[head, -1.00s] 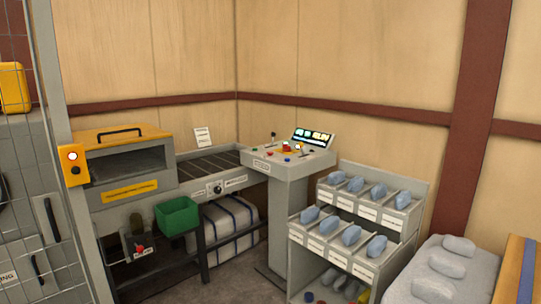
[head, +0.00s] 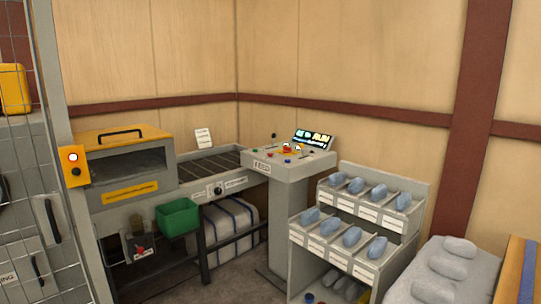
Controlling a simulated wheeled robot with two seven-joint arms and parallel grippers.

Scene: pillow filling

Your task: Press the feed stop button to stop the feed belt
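A grey control console (head: 291,165) stands on a pedestal at the right end of the feed belt. A lit display (head: 313,138) at the back of the console seems to read RUN. The labels are too small to read, so I cannot tell which is the feed stop button. The dark feed belt (head: 210,164) runs from the yellow-topped machine (head: 122,160) to the console. Neither gripper is in view.
A rack (head: 355,225) of grey-blue pieces stands right of the console. A green bin (head: 178,217) hangs at the belt frame's front. Some floor (head: 235,285) is clear in front.

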